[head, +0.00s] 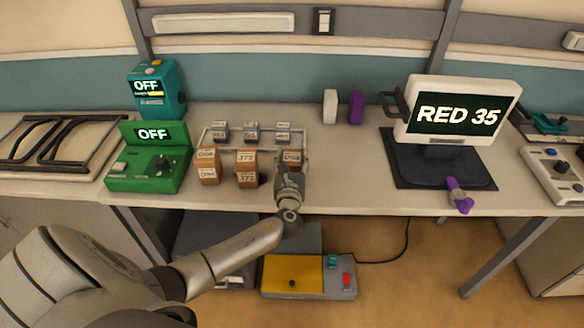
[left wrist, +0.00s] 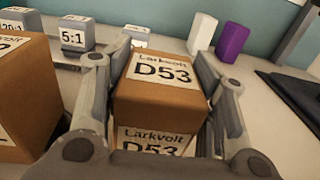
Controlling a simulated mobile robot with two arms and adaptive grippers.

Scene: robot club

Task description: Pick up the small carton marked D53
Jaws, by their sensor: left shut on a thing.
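The small brown carton marked D53 (left wrist: 158,97) sits between the fingers of my left gripper (left wrist: 160,75) in the left wrist view. Its white labels read Larkvolt D53 on the top and the near face. In the head view the carton (head: 292,156) shows just beyond my left gripper (head: 290,170), partly hidden by it. The left gripper is shut on this carton. I cannot tell whether the carton is off the bench. Two other brown cartons stand to its left, a middle one (head: 247,170) and a left one (head: 208,167). My right gripper is not in view.
Several grey blocks (head: 251,132) stand in a pale frame behind the cartons. A green device (head: 148,160) marked OFF is to the left. White (head: 330,107) and purple (head: 356,108) blocks stand behind right. A monitor (head: 458,112) reads RED 35. The bench between cartons and monitor is clear.

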